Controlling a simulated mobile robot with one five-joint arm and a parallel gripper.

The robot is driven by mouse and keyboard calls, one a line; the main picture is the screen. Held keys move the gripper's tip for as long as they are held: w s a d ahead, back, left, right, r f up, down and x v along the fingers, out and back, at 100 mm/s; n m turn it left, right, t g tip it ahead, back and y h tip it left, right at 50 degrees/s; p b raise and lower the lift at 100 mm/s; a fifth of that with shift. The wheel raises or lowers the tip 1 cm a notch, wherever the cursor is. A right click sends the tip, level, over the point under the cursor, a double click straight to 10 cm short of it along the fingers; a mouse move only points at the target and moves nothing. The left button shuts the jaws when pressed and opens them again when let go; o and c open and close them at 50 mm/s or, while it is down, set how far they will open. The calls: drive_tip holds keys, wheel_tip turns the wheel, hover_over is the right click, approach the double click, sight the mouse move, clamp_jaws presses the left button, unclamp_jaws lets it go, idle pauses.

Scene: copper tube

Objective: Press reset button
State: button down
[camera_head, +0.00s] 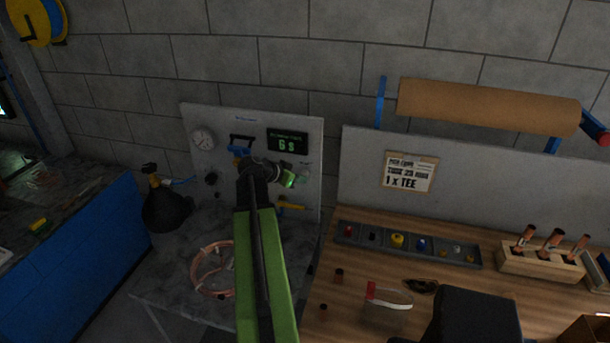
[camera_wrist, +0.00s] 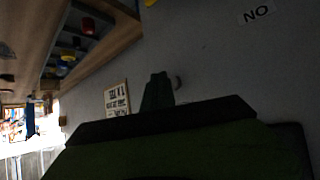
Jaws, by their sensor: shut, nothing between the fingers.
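The grey test panel (camera_head: 225,120) stands upright against the wall in the head view. It carries a round gauge (camera_head: 203,139), a blue handle (camera_head: 240,146) and a dark display (camera_head: 287,141) with green digits that look like "6 s". My gripper (camera_head: 302,177) is at the panel's right part, just below the display, pointing right. In the wrist view my gripper (camera_wrist: 158,92) is a dark shape against a grey surface, its fingers together and empty. A small grey curved part (camera_wrist: 179,83) shows beside the tip. I cannot make out a reset button; my gripper may hide it.
A yellow handle (camera_head: 291,206) sits low on the panel. A copper coil (camera_head: 196,276) lies on the grey bench below. To the right, a wooden bench holds a parts tray (camera_head: 350,243) and a tube rack (camera_head: 512,260). A black funnel-shaped object (camera_head: 167,212) stands left.

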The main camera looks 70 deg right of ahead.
drive_tip(key=shift+d, duration=0.7)
idle(0.6)
drive_tip(key=shift+a, duration=0.95)
drive_tip(key=a, duration=0.5)
drive_tip(key=shift+s, duration=0.15)
idle(0.8)
